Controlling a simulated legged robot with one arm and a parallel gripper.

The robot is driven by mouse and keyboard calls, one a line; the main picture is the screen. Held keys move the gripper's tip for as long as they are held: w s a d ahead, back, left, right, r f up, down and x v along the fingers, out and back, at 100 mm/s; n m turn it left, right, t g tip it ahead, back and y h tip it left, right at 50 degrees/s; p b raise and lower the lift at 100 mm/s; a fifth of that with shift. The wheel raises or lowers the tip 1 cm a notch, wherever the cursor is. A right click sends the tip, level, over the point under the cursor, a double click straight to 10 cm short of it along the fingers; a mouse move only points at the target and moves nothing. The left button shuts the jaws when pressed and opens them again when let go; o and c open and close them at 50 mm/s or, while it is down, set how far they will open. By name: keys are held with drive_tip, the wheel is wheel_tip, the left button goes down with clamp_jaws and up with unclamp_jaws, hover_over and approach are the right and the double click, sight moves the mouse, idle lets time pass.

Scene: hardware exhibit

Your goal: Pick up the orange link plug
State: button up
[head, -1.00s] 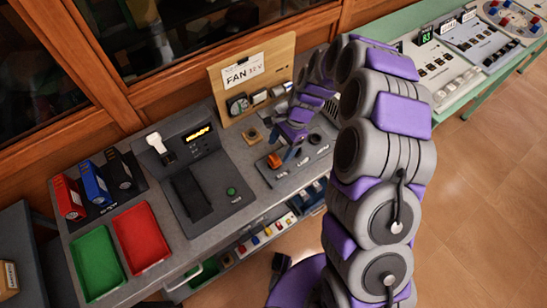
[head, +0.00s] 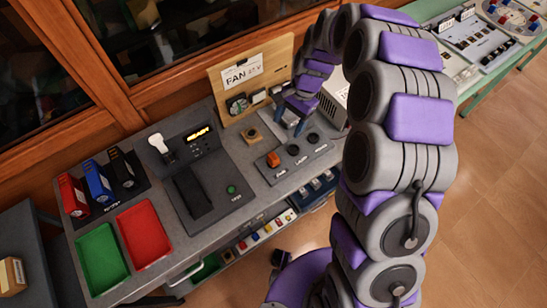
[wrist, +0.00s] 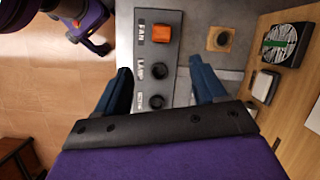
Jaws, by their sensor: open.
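The orange link plug (head: 273,159) sits at the FAN position of a grey socket panel (head: 312,157); it also shows in the wrist view (wrist: 161,34). Two dark round sockets beside it, one labelled LAMP (head: 293,149), look empty. My gripper (head: 293,124) is open and empty, with blue fingers. In the head view it is above and behind the panel. In the wrist view the fingers (wrist: 160,76) straddle the panel's width nearer the LAMP socket (wrist: 159,70), with the plug beyond the fingertips.
A small tan block with a round hole (head: 251,134) lies behind the plug. The wooden FAN board (head: 227,82) stands at the back. A grey console (head: 208,178), red tray (head: 144,233) and green tray (head: 102,258) lie to the left.

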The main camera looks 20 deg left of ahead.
drive_tip(key=s+a+r+n+t+h+p, duration=0.15)
drive_tip(key=s+a+n, duration=0.25)
drive_tip(key=n, duration=0.7)
drive_tip(key=n+t+b, duration=0.2)
drive_tip(key=n, duration=0.2)
hover_over(273, 156)
drive_tip(key=shift+g+h, duration=0.25)
drive_tip(key=shift+h, duration=0.1)
drive_tip(key=f, duration=1.2)
drive_tip(key=shift+s+a, duration=0.15)
drive_tip(key=shift+s, duration=0.25)
drive_tip(key=shift+w+f+b, duration=0.2)
drive_tip(key=shift+w+f, duration=0.05)
drive_tip(key=shift+f, duration=1.2)
drive_tip(key=shift+w+f+b, duration=0.2)
drive_tip(key=shift+f, duration=1.2)
drive_tip(key=shift+c, duration=0.2)
drive_tip(key=c, duration=1.1)
drive_tip(key=shift+r, duration=0.15)
